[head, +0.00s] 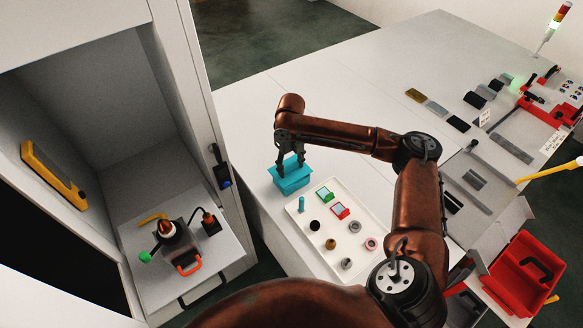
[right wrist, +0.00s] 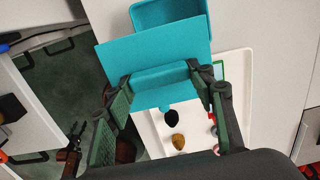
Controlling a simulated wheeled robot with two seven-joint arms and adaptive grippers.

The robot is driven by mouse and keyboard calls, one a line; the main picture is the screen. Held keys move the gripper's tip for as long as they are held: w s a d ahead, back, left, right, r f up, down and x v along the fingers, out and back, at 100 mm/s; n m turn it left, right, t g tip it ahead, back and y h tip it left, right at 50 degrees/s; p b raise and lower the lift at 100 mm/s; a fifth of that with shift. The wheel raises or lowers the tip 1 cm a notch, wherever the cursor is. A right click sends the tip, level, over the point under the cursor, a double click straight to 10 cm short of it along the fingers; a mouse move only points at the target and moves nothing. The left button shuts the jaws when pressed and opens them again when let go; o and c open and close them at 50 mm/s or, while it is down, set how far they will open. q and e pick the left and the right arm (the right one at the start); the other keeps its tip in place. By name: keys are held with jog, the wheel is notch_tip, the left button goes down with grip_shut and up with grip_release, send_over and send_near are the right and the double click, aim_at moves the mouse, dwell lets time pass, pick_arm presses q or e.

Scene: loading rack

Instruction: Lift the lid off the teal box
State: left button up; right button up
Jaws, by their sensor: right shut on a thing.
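The teal box (head: 292,184) stands on the white table, left of a white tray, in the head view. In the right wrist view the box (right wrist: 172,14) shows at the top, with part of its open inside visible. The teal lid (right wrist: 118,52) is a flat plate with a raised block handle, overlapping part of the box in that view. My right gripper (head: 291,167) is above the box, and in the right wrist view (right wrist: 160,76) its fingers are shut on the lid's handle. How far the lid is above the box is hard to tell.
The white tray (head: 294,209) beside the box holds a teal peg, green and red pieces and several small round parts. A cabinet (head: 236,182) with an open bay stands to the left. A red bin (head: 518,278) is at the lower right. The table behind the box is clear.

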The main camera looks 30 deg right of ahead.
jog(key=s+a+r+p, duration=0.5)
jog(key=s+r, duration=0.2)
jog(key=shift+r, duration=0.3)
dwell(0.7)
jog(key=shift+a, duration=0.1)
